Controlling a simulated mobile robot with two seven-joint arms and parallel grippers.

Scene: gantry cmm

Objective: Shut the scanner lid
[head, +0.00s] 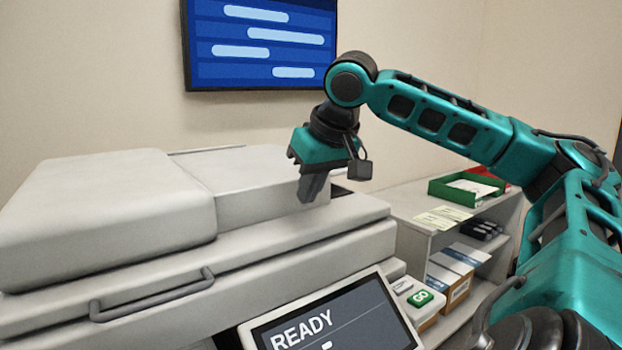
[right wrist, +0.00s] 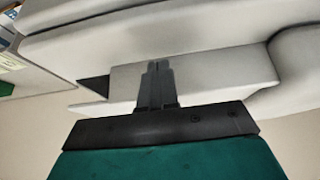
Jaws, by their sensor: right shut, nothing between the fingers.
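The scanner lid (head: 110,200) is a pale grey cover with a thick raised block at its left, on top of the large machine. It lies nearly flat, and I cannot tell whether a thin gap remains under it. A grey bar handle (head: 150,295) runs along the front. My right gripper (head: 312,188) is shut and empty, pointing down at the right part of the lid. In the right wrist view its fingers (right wrist: 157,80) overlap the pale lid surface (right wrist: 195,78); contact is unclear. My left gripper is out of view.
A tilted panel reading READY (head: 325,320) and a green GO button (head: 419,298) sit at the machine's front right. A shelf (head: 400,205) with a green tray (head: 440,188) and boxes stands to the right. A blue wall screen (head: 260,50) hangs behind.

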